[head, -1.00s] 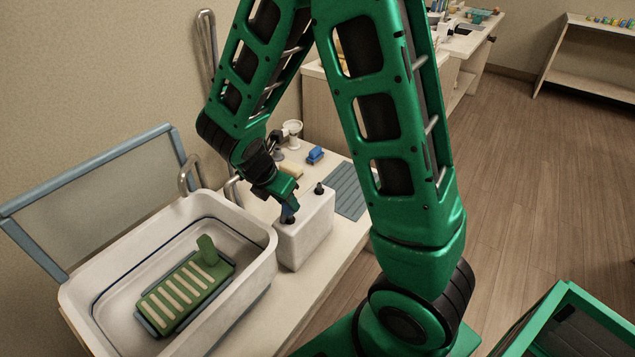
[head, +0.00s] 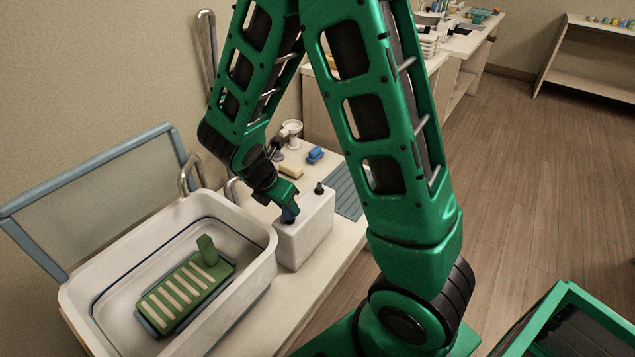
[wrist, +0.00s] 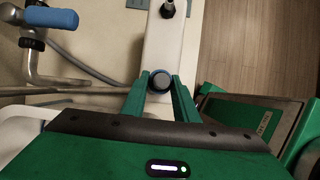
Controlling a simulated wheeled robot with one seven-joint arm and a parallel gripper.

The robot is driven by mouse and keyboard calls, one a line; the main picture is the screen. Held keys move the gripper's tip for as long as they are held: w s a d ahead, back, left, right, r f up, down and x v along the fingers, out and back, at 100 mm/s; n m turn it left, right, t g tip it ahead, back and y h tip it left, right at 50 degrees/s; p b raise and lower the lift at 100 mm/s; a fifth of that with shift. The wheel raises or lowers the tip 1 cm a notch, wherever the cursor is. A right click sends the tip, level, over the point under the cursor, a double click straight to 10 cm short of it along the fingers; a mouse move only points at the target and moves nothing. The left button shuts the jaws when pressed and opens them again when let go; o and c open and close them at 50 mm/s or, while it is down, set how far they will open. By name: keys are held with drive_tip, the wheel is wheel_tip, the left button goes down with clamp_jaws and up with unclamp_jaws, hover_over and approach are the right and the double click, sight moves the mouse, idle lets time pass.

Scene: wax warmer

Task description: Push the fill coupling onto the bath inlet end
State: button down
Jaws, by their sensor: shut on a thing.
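My gripper (head: 291,208) is shut on a dark round coupling with a blue rim. The coupling (wrist: 159,81) shows between the fingertips in the wrist view, and a bit of its blue (head: 288,216) shows in the head view. It is over the near end of the top of a white box (head: 305,238) beside the bath (head: 268,250). A dark piece sits right under it there; I cannot tell whether the coupling is seated on an inlet end, which the fingers and coupling hide. A second dark stub (head: 319,188) stands upright at the box's far end, and also shows in the wrist view (wrist: 168,9).
A green slotted rack (head: 185,290) lies in the bath. Metal pipes with a blue-handled valve (wrist: 50,18) and a grey hose (wrist: 88,69) are left of the box in the wrist view.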

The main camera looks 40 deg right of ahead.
drive_tip(key=shift+f, duration=0.5)
drive_tip(key=c, duration=1.3)
unclamp_jaws()
drive_tip(key=shift+r, duration=0.1)
drive_tip(key=v, duration=0.7)
drive_tip(key=shift+a+r, duration=0.25)
drive_tip(key=shift+r, duration=0.1)
idle(0.6)
